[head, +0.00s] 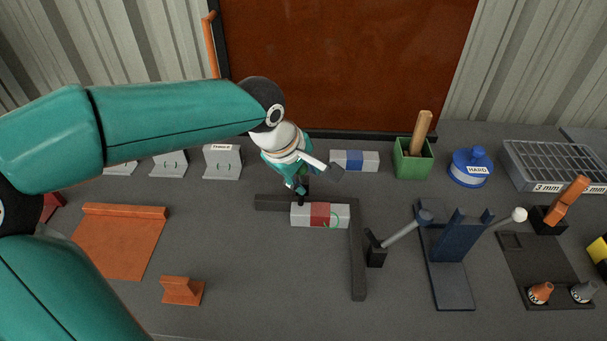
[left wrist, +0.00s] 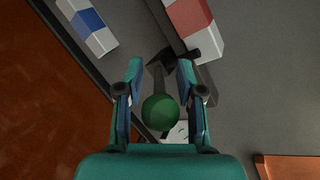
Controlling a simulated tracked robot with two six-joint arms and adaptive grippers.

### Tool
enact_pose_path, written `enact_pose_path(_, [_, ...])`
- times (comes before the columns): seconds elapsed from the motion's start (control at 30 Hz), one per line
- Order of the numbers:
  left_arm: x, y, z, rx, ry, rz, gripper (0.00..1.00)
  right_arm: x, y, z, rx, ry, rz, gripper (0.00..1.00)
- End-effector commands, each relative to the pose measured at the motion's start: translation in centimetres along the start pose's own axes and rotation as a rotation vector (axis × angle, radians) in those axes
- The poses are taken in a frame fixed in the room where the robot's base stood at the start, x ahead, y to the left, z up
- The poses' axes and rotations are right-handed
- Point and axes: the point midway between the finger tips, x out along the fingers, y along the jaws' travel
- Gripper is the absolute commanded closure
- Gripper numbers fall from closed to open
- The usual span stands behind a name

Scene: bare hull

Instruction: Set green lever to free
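The green lever shows in the left wrist view as a green ball knob (left wrist: 160,112) on a dark stem running up to a black base. In the head view my left gripper (head: 300,185) hides most of this lever, beside a dark L-shaped bar (head: 358,270). In the left wrist view the fingers of my left gripper (left wrist: 160,70) are apart, one on each side of the stem. I cannot tell whether either finger touches it. A grey-and-red block (head: 320,215) lies along the bar, close to the gripper. My right gripper is not in view.
A blue stand (head: 460,240), green box (head: 413,160), blue tin (head: 470,167) and grey-blue block (head: 354,160) stand around. An orange plate (head: 120,245) and orange piece (head: 182,290) lie left.

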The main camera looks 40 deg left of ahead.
Motion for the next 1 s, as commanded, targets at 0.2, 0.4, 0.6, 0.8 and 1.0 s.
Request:
enact_pose_path(0.2, [0.14,-0.02,-0.02,-0.001,0.000,0.000,0.63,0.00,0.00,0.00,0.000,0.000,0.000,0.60])
enact_pose_path(0.4, [0.11,-0.01,-0.03,-0.001,0.000,0.000,0.84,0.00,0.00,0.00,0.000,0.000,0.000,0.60])
enact_pose_path(0.6, [0.09,-0.02,-0.03,-0.001,0.000,0.000,1.00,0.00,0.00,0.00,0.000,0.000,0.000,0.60])
enact_pose_path(0.8, [0.08,-0.02,-0.03,-0.001,0.000,0.000,1.00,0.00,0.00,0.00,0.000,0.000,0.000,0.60])
enact_pose_path(1.0, [-0.03,0.01,-0.24,-0.005,-0.001,-0.006,1.00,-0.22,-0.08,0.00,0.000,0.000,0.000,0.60])
